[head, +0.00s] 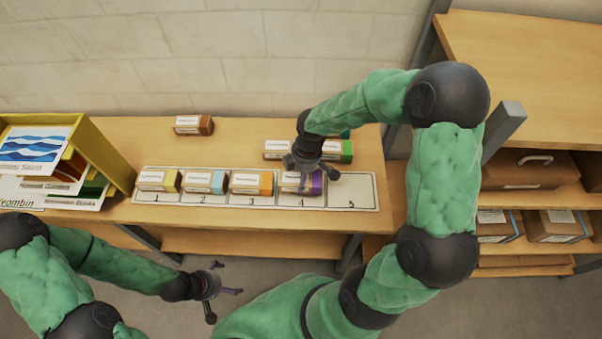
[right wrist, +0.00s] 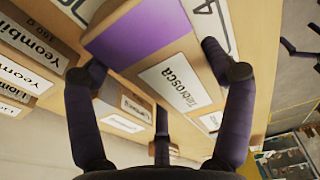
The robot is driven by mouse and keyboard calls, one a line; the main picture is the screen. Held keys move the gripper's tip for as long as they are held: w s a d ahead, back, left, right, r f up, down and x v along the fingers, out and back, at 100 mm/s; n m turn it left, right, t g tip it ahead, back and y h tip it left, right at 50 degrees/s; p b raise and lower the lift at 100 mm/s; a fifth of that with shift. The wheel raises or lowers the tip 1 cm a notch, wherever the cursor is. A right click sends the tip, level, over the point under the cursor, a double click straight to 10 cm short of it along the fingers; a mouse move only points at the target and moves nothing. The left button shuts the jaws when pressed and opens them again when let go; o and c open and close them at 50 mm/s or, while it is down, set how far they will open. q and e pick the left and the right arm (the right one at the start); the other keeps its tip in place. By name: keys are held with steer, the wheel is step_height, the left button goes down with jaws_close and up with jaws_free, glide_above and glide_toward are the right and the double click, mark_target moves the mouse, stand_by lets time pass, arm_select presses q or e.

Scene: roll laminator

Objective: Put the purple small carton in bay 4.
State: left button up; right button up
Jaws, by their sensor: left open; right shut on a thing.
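The purple small carton (head: 317,184) is at bay 4 of the numbered strip (head: 353,190), in line with the cartons in bays 1 to 3. My right gripper (head: 309,168) is over it from behind and shut on it. In the right wrist view the purple carton (right wrist: 145,35) sits between the fingers, its white label showing, with part of the printed 4 beside it. I cannot tell whether its underside touches the strip. My left gripper (head: 226,291) is open and empty, in front of the table's front edge.
Yellow (head: 158,181), light blue (head: 205,182) and orange (head: 252,183) cartons stand in bays 1, 2 and 3; bay 5 is empty. A green-ended carton (head: 339,150) and others stand behind. A brown carton (head: 193,124) lies farther back. A yellow bin (head: 103,150) stands left.

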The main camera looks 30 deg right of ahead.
steer(key=shift+f+b, duration=0.35)
steer(key=shift+f, duration=0.5)
steer(key=o, duration=1.2)
steer(key=shift+o, duration=0.2)
steer(key=r, duration=0.8)
steer(key=d+r, duration=0.1)
steer(key=r, duration=0.3)
steer(key=shift+s+d, duration=0.1)
steer(key=shift+s, duration=0.25)
